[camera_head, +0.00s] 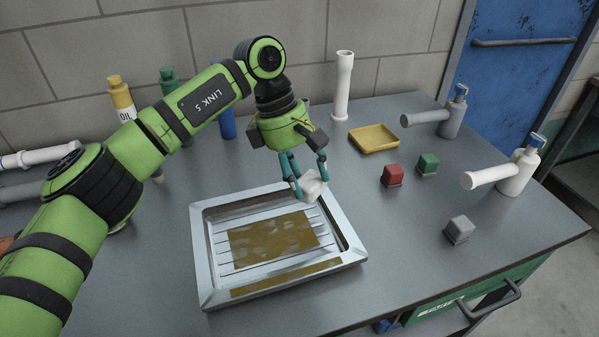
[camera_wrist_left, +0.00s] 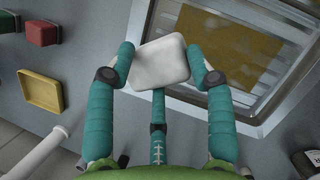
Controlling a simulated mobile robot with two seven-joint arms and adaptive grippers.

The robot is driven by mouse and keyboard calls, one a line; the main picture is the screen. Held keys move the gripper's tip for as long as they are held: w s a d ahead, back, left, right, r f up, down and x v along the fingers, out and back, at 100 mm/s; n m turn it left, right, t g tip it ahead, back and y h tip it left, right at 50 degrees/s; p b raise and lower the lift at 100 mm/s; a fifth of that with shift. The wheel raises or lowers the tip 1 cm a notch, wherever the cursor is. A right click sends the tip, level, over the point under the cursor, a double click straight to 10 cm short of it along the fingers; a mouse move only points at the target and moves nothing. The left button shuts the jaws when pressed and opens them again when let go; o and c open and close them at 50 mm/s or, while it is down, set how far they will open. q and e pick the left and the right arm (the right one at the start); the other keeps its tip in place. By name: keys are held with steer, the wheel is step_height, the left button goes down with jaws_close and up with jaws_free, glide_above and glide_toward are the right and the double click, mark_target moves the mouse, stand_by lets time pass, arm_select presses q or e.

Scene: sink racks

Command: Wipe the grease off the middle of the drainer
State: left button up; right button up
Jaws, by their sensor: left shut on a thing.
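The drainer (camera_head: 207,250) is a metal tray with a raised rim and parallel ribs, lying on the grey table. A brown grease patch (camera_head: 270,240) covers its middle, and a second brown strip (camera_head: 287,278) runs along its near side. My left gripper (camera_head: 308,183) is shut on a white cloth or sponge (camera_head: 312,186) and holds it over the drainer's far right corner. In the left wrist view, the white pad (camera_wrist_left: 160,62) sits between the teal fingers, and the grease patch (camera_wrist_left: 205,40) shows beyond it. My right gripper is not in view.
A yellow tray (camera_head: 374,139), a red block (camera_head: 392,175), a green block (camera_head: 428,164) and a grey block (camera_head: 459,229) stand right of the drainer. A white upright pipe (camera_head: 343,85) stands behind. Bottles (camera_head: 122,97) stand at the back left.

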arm_select(q)
steer(key=shift+s+a+f+b, duration=0.15)
steer(key=shift+a+b, duration=0.1)
steer(key=shift+a, duration=0.25)
steer(key=shift+s+a+r+b, duration=0.1)
steer(key=shift+s+a+b, duration=0.1)
steer(key=shift+a, duration=0.3)
steer(key=s+a+r+b, duration=0.1)
steer(key=s+a+b, duration=0.3)
steer(key=a, duration=1)
steer(key=shift+s+a, duration=0.35)
steer(key=shift+s, duration=0.1)
step_height(320, 180, up, 6)
steer(key=p, duration=0.4)
steer(key=shift+p, duration=0.3)
step_height(320, 180, up, 3)
steer(key=shift+r+p, duration=0.1)
steer(key=shift+p, duration=1.05)
